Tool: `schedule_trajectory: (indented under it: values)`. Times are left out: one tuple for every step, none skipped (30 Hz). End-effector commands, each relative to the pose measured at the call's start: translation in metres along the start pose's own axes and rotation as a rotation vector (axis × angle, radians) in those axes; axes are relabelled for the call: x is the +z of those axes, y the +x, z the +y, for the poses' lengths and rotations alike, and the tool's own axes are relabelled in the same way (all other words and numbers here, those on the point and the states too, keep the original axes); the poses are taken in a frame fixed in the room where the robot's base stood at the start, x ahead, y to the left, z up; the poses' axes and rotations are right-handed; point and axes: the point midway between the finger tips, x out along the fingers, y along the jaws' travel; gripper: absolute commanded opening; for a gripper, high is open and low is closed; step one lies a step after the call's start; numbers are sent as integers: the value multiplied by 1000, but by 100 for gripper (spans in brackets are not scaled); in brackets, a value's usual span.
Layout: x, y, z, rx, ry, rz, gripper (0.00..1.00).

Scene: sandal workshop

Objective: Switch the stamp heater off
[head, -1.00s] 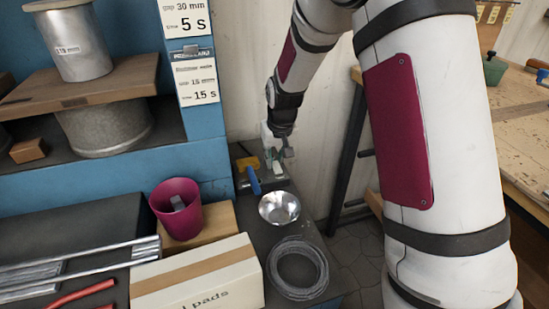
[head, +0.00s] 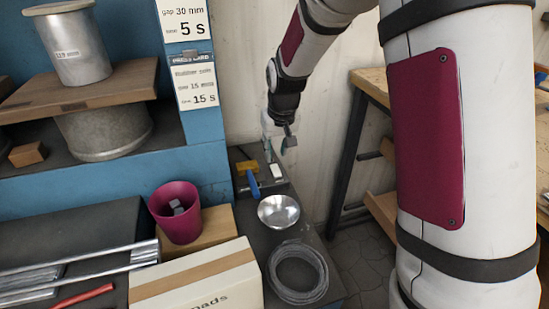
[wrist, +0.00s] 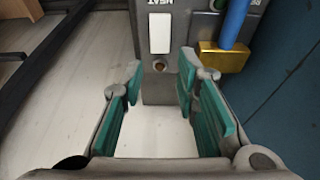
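The stamp heater (wrist: 148,90) is a dark grey box marked HEAT. I cannot tell which way the rocker is tipped. A blue handle (wrist: 236,22) and a brass block (wrist: 222,57) are to the right of the switch. In the head view the switch (head: 276,171) shows just below my gripper (head: 289,142). In the wrist view my gripper (wrist: 160,72) is open and empty, its green-padded fingers apart, with the switch beyond them.
A metal bowl (head: 278,211), a wire coil (head: 298,272), a maroon cup (head: 178,222) and a cardboard box (head: 195,278) are in front of the heater. A blue shelf unit (head: 203,165) is at left. A pale wall stands behind; a wooden bench (head: 372,84) is at right.

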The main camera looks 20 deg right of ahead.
Motion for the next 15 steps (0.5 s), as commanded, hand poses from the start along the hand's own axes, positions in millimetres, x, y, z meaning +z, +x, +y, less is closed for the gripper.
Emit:
schedule_trajectory:
  values:
    - [-1,-12,0,0,0,4,28]
    - [-1,-18,0,0,0,5,28]
    - [-1,-26,0,0,0,4,28]
    - [-1,-32,0,0,0,4,28]
    - [-1,-37,0,0,0,5,28]
    - [0,-43,0,0,0,3,28]
    - [-1,-47,0,0,0,4,28]
    - [-1,-51,0,0,0,4,28]
    - [0,-56,0,0,0,2,28]
    - [0,-58,0,0,0,2,28]
    - [0,-61,0,0,0,2,28]
    - [0,-64,0,0,0,2,28]
    - [0,-65,0,0,0,1,28]
    - [0,-66,0,0,0,0,28]
    - [0,-67,0,0,0,0,28]
